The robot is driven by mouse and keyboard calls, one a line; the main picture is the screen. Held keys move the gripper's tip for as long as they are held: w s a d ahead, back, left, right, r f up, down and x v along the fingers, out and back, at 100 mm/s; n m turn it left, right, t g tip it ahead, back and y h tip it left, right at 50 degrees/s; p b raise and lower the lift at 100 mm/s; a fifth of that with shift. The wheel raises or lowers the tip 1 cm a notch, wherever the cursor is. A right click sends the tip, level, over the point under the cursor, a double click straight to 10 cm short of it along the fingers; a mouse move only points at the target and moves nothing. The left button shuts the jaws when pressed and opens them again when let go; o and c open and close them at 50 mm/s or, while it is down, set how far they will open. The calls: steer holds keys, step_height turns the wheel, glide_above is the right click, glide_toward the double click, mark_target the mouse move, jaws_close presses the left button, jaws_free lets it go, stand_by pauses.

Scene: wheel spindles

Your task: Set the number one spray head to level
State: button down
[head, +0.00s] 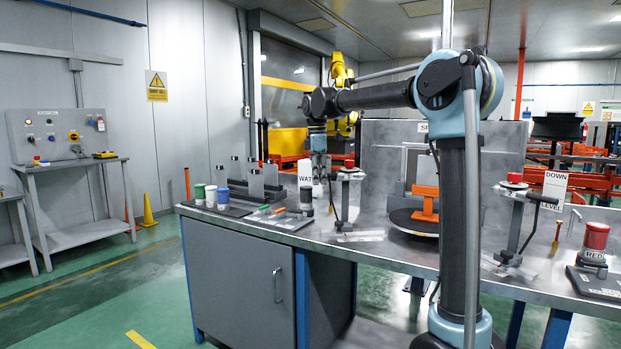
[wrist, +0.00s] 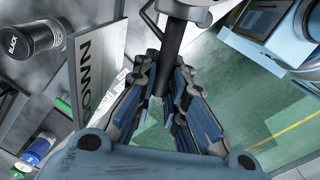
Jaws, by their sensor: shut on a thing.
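The left spray head (head: 346,177) stands on a slim post on the bench, with a red cap on top. My gripper (head: 319,165) reaches down from above, just left of that post. In the wrist view, my gripper's fingers (wrist: 164,92) are closed around the end of a dark rod (wrist: 174,45), which seems to be the spray head's arm. The fingers hide the rod's end, and its exact tilt is hard to judge. A sign reading DOWN (wrist: 97,72) stands close left of the fingers in the wrist view.
A second spray head (head: 515,200) with a DOWN/LEVEL sign (head: 553,190) stands at right. A turntable (head: 402,222) with an orange part (head: 426,203) is between them. Cups (head: 211,196) and a black can (head: 306,196) stand at left. A red can (head: 596,236) is far right.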

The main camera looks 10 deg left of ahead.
steer(key=shift+w, duration=0.1)
steer(key=c, duration=1.6)
jaws_free()
steer(key=shift+f, duration=0.1)
step_height(320, 180, up, 12)
steer(key=shift+s+a, duration=0.2)
steer(key=shift+a, duration=0.15)
